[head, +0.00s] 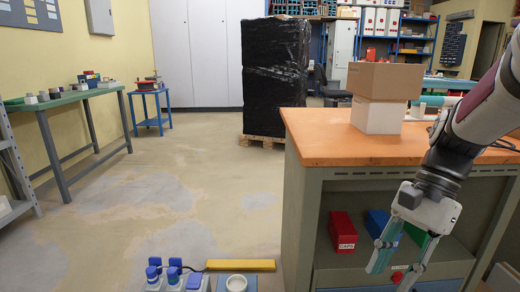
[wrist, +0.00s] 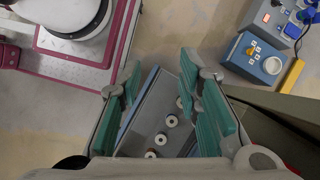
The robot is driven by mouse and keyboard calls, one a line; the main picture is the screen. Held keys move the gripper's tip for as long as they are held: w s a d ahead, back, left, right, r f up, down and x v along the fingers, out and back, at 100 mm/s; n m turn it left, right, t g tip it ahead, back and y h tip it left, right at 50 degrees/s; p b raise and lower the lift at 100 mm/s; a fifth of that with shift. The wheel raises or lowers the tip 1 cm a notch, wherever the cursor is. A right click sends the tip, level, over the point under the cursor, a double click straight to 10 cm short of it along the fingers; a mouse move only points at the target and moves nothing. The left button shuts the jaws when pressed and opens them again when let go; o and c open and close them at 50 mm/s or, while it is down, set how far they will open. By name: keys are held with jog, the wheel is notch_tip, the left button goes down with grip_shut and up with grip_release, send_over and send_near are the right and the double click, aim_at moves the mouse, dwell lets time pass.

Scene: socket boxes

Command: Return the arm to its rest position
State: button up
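My gripper (head: 396,268) hangs at the right in the head view, fingers pointing down, in front of the orange-topped workbench (head: 310,128). Its teal finger pads are apart with nothing between them. The wrist view also shows my gripper (wrist: 160,78) open and empty. Below and between the fingers there is a grey strip (wrist: 150,115) with several pale round rings. My arm comes in from the right edge of the head view, bent downward. Part of my maroon and white base shows at the upper left of the wrist view.
The bench shelf holds a red bin (head: 343,232) and a blue bin (head: 378,224), close to my gripper. Cardboard boxes (head: 385,80) stand on top. Socket boxes with blue plugs (head: 172,278) and a yellow bar (head: 240,265) are at bottom centre. Open floor lies left.

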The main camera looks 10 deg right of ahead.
jog(key=s+a+r+n+t+h, duration=0.2)
jog(key=s+a+n+h, duration=0.3)
jog(key=s+a+n, duration=0.75)
notch_tip(320, 180, up, 37)
jog(key=d+n+t+p, duration=0.1)
jog(key=t+p, duration=0.3)
jog(key=p, duration=3.2)
jog(key=shift+s+d+n, duration=0.3)
jog(key=shift+d+n, duration=0.1)
jog(key=shift+n, duration=0.45)
